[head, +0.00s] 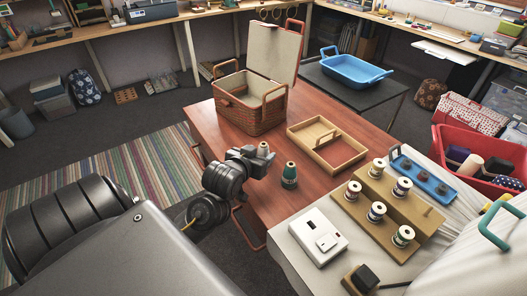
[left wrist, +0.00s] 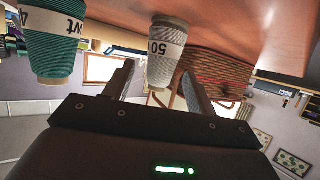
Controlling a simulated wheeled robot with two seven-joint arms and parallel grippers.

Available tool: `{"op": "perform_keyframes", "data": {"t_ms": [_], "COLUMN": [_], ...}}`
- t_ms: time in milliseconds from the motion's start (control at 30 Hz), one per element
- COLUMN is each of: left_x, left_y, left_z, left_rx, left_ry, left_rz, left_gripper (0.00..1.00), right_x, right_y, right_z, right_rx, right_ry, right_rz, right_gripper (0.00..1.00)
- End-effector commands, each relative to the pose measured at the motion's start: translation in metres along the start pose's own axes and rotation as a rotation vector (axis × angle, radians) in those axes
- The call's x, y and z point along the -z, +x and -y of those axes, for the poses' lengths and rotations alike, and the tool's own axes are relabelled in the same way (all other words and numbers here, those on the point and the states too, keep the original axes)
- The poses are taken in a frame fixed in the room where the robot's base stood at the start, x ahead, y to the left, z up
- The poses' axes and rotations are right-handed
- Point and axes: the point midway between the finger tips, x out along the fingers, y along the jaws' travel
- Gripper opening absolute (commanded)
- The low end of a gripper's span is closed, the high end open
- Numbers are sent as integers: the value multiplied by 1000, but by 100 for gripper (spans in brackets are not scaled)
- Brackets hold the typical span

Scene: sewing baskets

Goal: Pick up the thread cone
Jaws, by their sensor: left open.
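Two thread cones show in the left wrist view, which is upside down. A pale grey cone (left wrist: 165,58) with a white label marked "50" appears between the two fingers of my left gripper (head: 266,155). The fingers are apart, one on each side of it; contact cannot be made out. A teal cone (left wrist: 50,45) with a white label stands beside it, outside the fingers. In the head view the teal cone (head: 289,176) stands upright on the red-brown table, just right of my left gripper. The pale cone is mostly hidden there by the gripper. My right gripper is not in view.
An open wicker basket (head: 250,115) stands behind the gripper on the table (head: 205,120). A wooden tray (head: 296,132) lies to the right. A stand of thread spools (head: 408,205) and a white box (head: 318,255) are on the near-right surface.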

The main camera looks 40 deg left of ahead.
Motion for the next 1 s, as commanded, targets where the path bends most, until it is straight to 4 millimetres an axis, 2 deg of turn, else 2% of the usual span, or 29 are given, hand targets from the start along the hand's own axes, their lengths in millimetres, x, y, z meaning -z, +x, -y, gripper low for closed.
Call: {"op": "perform_keyframes", "data": {"t_ms": [200,400,667,767,1000], "left_x": [3,3,3,3,3], "left_y": [26,48,51,51,51], "left_z": [2,1,1,1,1], "left_rx": [2,1,0,0,0], "left_ry": [9,3,1,1,1], "left_rz": [-3,0,1,1,1], "left_gripper": [56,56,56,46,14], "right_x": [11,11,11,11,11], "right_y": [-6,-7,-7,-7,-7], "right_z": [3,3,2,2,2], "right_rx": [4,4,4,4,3], "right_ry": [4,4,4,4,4], "right_rz": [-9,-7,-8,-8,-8], "right_gripper": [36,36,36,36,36]}}
